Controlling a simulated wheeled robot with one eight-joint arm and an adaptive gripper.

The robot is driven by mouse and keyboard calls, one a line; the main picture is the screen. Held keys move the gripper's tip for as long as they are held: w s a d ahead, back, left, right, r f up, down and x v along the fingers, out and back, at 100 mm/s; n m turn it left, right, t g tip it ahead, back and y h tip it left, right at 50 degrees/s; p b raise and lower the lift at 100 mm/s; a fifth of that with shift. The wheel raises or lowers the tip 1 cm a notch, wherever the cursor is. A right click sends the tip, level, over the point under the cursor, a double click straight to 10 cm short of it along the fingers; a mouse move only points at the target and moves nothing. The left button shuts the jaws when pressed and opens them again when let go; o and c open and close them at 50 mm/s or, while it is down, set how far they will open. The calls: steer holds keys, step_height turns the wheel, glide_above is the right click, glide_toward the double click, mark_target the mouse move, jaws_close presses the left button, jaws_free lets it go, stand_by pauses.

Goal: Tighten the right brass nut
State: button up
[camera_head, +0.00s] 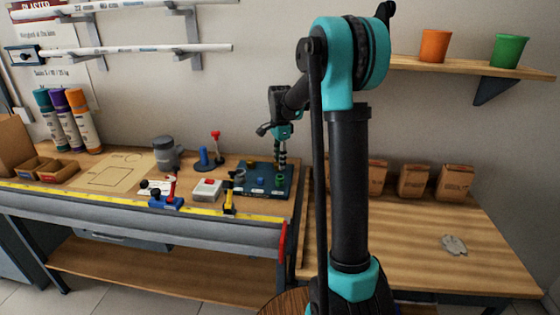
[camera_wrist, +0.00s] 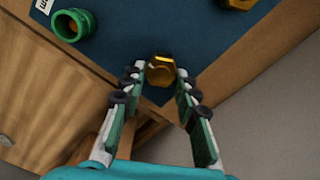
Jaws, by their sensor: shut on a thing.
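In the wrist view a gold brass hex nut (camera_wrist: 160,72) sits at the tips of my gripper (camera_wrist: 161,78), on the blue mat near its corner. The two fingers stand on either side of the nut and are shut on it. A second brass nut (camera_wrist: 237,3) is cut off at the top edge of the wrist view. In the head view my gripper (camera_head: 281,163) points down over the right back part of the dark blue mat (camera_head: 254,192); the held nut is hidden there. The other brass nut (camera_head: 251,162) shows to the left of my gripper.
A green fitting (camera_wrist: 73,24) stands on the mat, also seen in the head view (camera_head: 280,181). A blue fitting, a grey fitting and a white box (camera_head: 207,189) are close by. Paper bags (camera_head: 414,181) stand to the right. The right bench top is mostly clear.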

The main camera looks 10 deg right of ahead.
steer(key=o, duration=1.2)
steer(key=shift+c, duration=0.2)
step_height(320, 180, up, 12)
